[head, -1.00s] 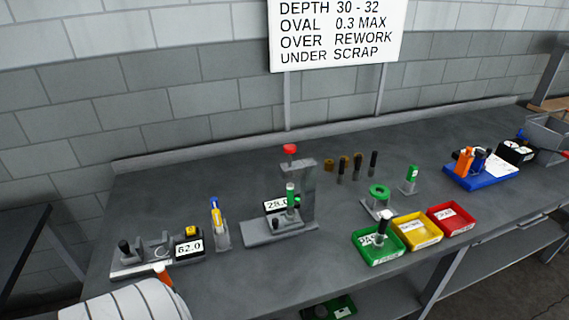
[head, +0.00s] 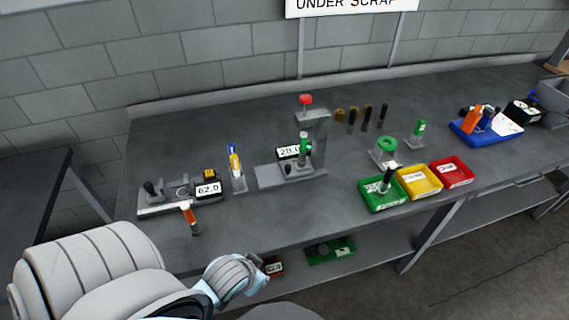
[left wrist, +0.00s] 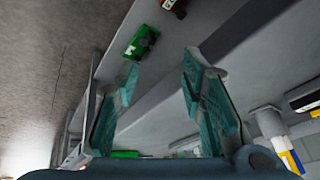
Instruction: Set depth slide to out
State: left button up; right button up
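The depth gauge stand (head: 312,135), with a red knob (head: 306,99) on its column, stands mid-bench. Its display (head: 293,152) reads about 28.0. A flat grey base (head: 272,176) extends to the left, with a green-topped post (head: 303,146) and a small dark knob (head: 288,169) on it. I cannot tell which part is the depth slide or its position. My left gripper (left wrist: 158,70) shows two teal fingers spread apart with nothing between them. In the head view my left wrist is low, in front of the bench edge, away from the stand. My right gripper is not in view.
Left of the stand are a blue-and-yellow tool in a holder (head: 236,168) and a fixture reading 62.0 (head: 208,189). Green (head: 373,202), yellow (head: 413,191) and red (head: 452,181) bins are right. A lower shelf holds a green tray (head: 330,258).

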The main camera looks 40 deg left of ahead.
aim_at(287, 167)
pick_arm(q)
jog(key=w+a+r+t, duration=0.1)
jog(key=w+a, duration=0.1)
jog(key=w+a+r+n+t+y, duration=0.1)
jog(key=w+a, duration=0.1)
jog(key=w, duration=0.1)
jog(key=w+a+r+t, duration=0.1)
jog(key=w+a, duration=0.1)
jog(key=shift+w+r+n+t, duration=0.3)
jog(key=shift+r, duration=0.05)
jog(key=w+a+r+t, duration=0.5)
jog(key=w+a, duration=0.1)
jog(key=w, duration=0.4)
jog(key=b+x, duration=0.4)
jog(key=x, duration=0.9)
jog(key=shift+d, duration=0.15)
jog(key=shift+w+f, duration=0.1)
jog(key=shift+w, duration=0.4)
jog(key=shift+s, duration=0.1)
jog(key=shift+c, duration=0.8)
grip_shut()
